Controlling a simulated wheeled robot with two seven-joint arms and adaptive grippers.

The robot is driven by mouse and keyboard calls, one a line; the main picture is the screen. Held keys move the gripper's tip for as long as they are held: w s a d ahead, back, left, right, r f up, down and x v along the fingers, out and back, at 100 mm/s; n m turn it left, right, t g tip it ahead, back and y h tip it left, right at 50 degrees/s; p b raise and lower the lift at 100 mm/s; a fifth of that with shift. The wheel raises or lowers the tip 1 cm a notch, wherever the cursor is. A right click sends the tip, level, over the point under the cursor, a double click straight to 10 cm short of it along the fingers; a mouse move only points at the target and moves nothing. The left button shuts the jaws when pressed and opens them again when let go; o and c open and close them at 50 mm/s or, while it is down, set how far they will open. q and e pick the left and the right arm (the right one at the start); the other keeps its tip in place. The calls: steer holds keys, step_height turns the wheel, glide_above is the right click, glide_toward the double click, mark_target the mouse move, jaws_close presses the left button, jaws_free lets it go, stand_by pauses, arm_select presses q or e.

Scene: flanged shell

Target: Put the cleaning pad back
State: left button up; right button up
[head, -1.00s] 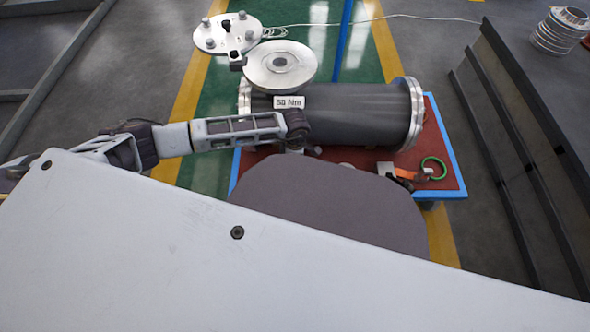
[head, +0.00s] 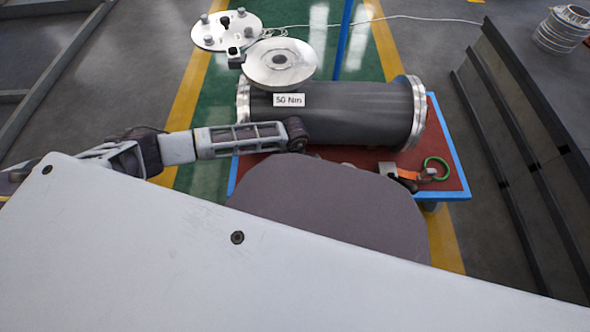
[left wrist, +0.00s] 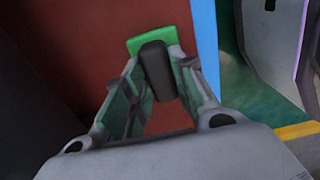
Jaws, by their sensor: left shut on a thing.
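In the left wrist view the cleaning pad has a green base (left wrist: 150,40) and a dark block-shaped grip (left wrist: 157,70). My left gripper (left wrist: 160,75) is shut on the dark grip, with a finger on each side. The pad is over the red tabletop, close to its blue edge; I cannot tell whether it touches the surface. In the head view my left arm reaches in from the left to the near side of the grey cylinder; its gripper and the pad are hidden there. My right gripper is not in view.
The flanged grey cylinder (head: 350,112), with a "50 Nm" label (head: 289,100), lies on the red table (head: 448,165) with blue edges (left wrist: 204,45). A metal disc (head: 280,63) and a studded plate (head: 226,32) are behind. A green ring (head: 436,168) and orange item (head: 406,174) lie right.

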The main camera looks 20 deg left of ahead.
mark_target(295, 171)
arm_select(q)
steer(key=shift+f, duration=0.15)
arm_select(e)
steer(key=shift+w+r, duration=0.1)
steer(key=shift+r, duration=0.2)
arm_select(q)
steer(key=o, duration=1)
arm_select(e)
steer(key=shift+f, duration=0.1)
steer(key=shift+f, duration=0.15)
arm_select(q)
steer(key=shift+r, duration=0.25)
step_height(295, 171, up, 12)
steer(key=p, duration=0.5)
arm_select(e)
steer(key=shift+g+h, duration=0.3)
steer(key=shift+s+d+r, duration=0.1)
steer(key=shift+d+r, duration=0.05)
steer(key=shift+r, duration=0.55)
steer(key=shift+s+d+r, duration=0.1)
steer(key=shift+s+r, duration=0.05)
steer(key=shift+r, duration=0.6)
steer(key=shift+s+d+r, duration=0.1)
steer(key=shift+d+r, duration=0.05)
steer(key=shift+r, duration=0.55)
arm_select(q)
steer(key=shift+f, duration=0.1)
